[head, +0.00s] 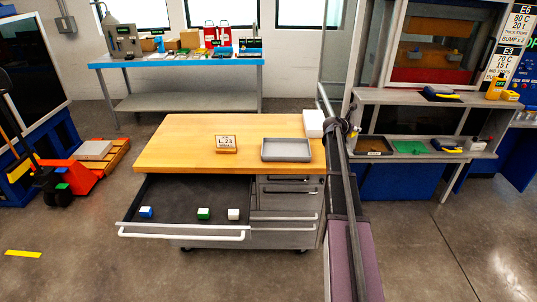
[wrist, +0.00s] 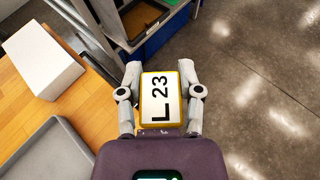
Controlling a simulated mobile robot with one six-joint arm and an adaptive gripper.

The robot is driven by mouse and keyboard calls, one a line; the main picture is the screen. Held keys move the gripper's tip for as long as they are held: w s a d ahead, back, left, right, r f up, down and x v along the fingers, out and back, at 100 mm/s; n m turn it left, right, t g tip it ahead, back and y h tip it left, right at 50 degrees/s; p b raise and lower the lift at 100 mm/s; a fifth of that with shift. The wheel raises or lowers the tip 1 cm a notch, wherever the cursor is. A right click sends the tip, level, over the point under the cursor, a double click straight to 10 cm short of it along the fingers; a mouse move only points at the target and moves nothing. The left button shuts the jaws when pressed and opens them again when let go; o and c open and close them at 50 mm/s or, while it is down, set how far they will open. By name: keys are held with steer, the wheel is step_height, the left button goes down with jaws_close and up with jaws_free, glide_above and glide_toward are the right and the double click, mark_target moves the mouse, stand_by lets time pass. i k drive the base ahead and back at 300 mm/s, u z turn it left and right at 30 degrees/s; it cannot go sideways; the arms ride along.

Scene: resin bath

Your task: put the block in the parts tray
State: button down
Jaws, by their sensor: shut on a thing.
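My gripper (wrist: 160,78) is shut on a block (wrist: 160,99) with yellow edges and a white face marked "L 23". In the wrist view the block sits between both fingers, beyond the right edge of the bench top and over the floor side. The grey parts tray (head: 286,150) lies on the right part of the wooden bench top and looks empty. Its corner shows at lower left in the wrist view (wrist: 45,150), left of my gripper. In the head view my arm stands right of the tray, and the held block cannot be made out.
A white box (head: 313,123) stands behind the tray. The open drawer (head: 180,190) below holds a blue, a green and a white block. A machine with shelves (head: 420,97) stands at right.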

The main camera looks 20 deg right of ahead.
mark_target(277, 151)
steer(key=u, duration=0.4)
steer(key=i, duration=1)
steer(key=u, duration=0.05)
